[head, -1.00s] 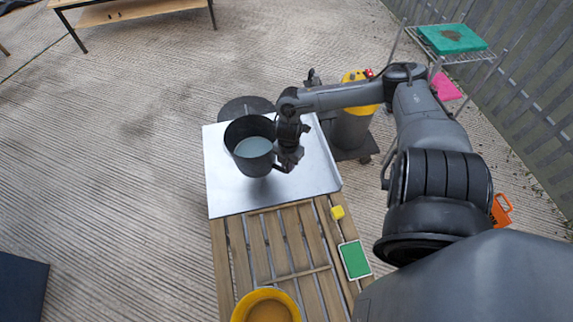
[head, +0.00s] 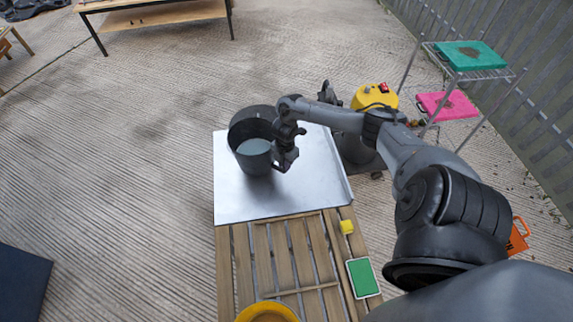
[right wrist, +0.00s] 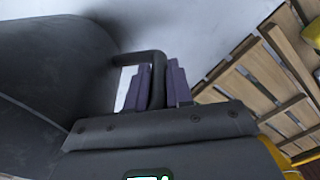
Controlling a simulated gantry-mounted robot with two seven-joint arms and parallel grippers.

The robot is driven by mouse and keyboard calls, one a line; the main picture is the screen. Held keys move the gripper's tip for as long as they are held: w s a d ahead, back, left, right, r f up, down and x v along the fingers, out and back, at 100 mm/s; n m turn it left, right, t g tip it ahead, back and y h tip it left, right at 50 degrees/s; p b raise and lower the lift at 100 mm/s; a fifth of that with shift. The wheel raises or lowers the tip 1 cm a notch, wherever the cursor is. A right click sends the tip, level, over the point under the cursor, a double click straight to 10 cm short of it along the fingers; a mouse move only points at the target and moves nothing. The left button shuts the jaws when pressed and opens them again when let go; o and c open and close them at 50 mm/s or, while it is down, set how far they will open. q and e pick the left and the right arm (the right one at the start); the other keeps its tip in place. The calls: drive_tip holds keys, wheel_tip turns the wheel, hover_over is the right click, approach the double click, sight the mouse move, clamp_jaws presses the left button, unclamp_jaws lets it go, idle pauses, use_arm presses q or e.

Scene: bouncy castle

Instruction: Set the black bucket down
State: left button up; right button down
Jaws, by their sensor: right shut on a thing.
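The black bucket (head: 256,165) is upright over the shiny metal sheet (head: 235,205) on the slatted wooden table. Its open top faces the camera and shows a grey-blue inside. I cannot tell whether its base touches the sheet. My right gripper (head: 284,160) is at the bucket's right side, shut on its handle. In the right wrist view, the purple fingers (right wrist: 158,88) close around the black handle (right wrist: 150,60), and the bucket's dark wall (right wrist: 50,65) fills the left side. My left gripper is not in view.
A yellow block (head: 346,226), a green board (head: 363,278) and a yellow bucket (head: 267,312) are on the table's near part. A yellow-topped machine (head: 375,98) stands right of the sheet. The sheet's front and right are clear.

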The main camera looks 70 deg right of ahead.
wheel_tip(320, 180, down, 3)
drive_tip(key=shift+w+f, duration=0.1)
drive_tip(key=shift+d+f, duration=0.1)
drive_tip(key=shift+f, duration=0.05)
drive_tip(key=shift+f, duration=0.15)
drive_tip(key=c, duration=1)
unclamp_jaws()
